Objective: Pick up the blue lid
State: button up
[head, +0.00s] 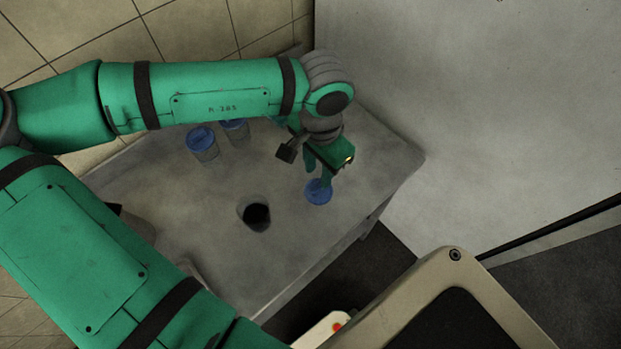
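A blue lid (317,194) is at the right part of the grey table, near its front right edge. The fingers partly hide the lid. I cannot tell whether they touch it, or whether they are open or shut. An open cup (246,206) with a dark inside stands on the table to the left of the lid.
Two cups with blue lids, a nearer one (201,142) and a farther one (235,129), stand at the back of the table (225,265). A tiled wall (190,30) is behind, and a pale panel (480,110) rises to the right. The table's middle is mostly clear.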

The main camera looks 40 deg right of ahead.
send_over(316, 190)
jog(key=f, duration=0.5)
jog(key=shift+s+a+f, duration=0.2)
jog(key=shift+s+f, duration=0.05)
jog(key=shift+s, duration=0.1)
jog(key=f, duration=0.2)
jog(key=w+f, duration=0.1)
jog(key=f, duration=0.2)
jog(key=shift+d, duration=0.15)
grip_shut()
jog(key=shift+s, duration=0.1)
